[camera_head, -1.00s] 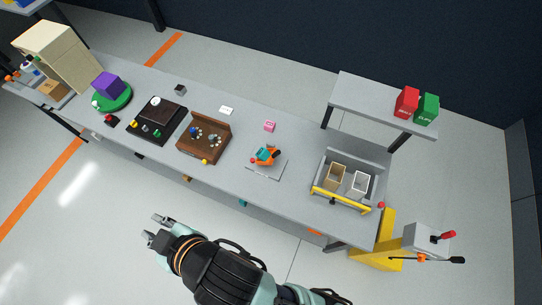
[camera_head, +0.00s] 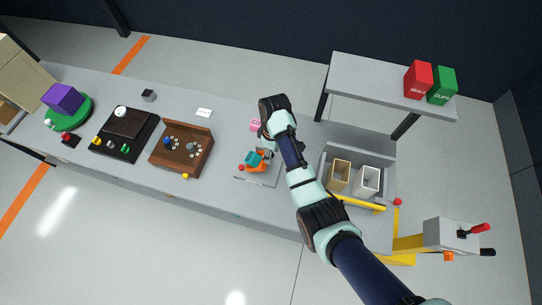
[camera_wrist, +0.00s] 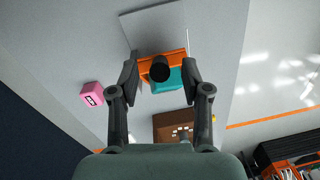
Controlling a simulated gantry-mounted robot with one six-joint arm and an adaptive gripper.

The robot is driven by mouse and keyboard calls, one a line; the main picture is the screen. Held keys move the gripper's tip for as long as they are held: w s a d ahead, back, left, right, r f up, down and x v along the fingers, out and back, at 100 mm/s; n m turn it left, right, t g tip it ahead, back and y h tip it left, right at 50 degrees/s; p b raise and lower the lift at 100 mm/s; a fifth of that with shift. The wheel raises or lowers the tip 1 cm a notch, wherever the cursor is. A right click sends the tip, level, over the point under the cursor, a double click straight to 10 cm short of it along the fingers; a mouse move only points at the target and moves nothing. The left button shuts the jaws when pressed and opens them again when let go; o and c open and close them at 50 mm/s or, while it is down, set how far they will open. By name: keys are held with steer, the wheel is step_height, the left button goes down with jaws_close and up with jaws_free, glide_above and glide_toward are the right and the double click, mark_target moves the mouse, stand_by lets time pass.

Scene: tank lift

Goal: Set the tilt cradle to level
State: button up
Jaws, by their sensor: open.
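The tilt cradle (camera_head: 256,167) is orange, carries a teal block (camera_head: 252,158) and stands on a light grey base plate (camera_head: 246,178) on the bench. In the wrist view, the orange cradle (camera_wrist: 176,53) and the teal block (camera_wrist: 168,84) lie between and beyond my fingers. A round black knob (camera_wrist: 160,66) shows end-on between the fingertips. My gripper (camera_wrist: 159,72) is open, pointing down above the cradle, with a gap on both sides of the knob. In the head view my wrist hides part of the cradle, and its exact tilt is hard to tell.
A pink block (camera_head: 255,125) sits just behind the cradle. A brown wooden box (camera_head: 181,166) with knobs stands to the left. A grey tray (camera_head: 325,166) with two bins and a yellow bar is close on the right. A raised shelf (camera_head: 375,85) holds red and green boxes.

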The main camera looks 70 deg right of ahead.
steer(key=f, duration=0.4)
steer(key=shift+a+f, duration=0.15)
steer(key=shift+a, duration=0.05)
jaws_close()
